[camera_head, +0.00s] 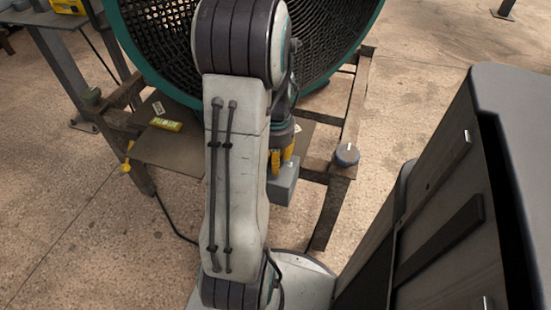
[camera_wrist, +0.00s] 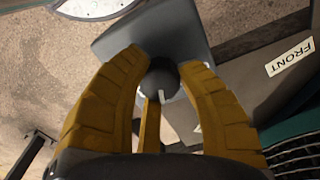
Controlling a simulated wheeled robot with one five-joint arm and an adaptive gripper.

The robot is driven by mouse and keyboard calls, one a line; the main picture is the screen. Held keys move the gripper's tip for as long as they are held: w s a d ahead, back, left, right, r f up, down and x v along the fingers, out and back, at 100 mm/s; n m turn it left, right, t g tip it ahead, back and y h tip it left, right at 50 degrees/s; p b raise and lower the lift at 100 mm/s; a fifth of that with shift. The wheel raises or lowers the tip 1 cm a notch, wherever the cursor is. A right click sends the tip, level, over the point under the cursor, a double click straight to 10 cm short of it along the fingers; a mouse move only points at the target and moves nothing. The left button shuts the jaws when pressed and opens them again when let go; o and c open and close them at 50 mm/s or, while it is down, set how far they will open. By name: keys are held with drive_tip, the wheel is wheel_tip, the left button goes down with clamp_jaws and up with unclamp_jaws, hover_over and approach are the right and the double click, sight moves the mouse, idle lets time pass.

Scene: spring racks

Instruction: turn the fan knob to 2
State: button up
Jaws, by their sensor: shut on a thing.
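The fan (camera_head: 155,50) is a large round black mesh with a green rim, on a rusty metal stand. In the head view a grey box (camera_head: 284,192) sits below my gripper (camera_head: 283,160), partly hidden by it and my arm. In the wrist view a dark round knob (camera_wrist: 162,76) with a white mark stands on the grey box (camera_wrist: 190,32). The yellow fingers of my gripper (camera_wrist: 165,66) are closed on the knob from both sides. Its numbers cannot be read, so its setting is unclear.
A second dark knob with a white mark (camera_head: 346,154) sits on the stand's right side. A "FRONT" label (camera_wrist: 290,57) is on a plate beside the box. A dark cabinet (camera_head: 440,190) stands close at right. Open floor lies at left.

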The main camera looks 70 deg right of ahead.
drive_tip(key=shift+f, duration=0.1)
idle(0.3)
drive_tip(key=o, duration=1.2)
wheel_tip(320, 180, up, 12)
idle(0.4)
idle(0.3)
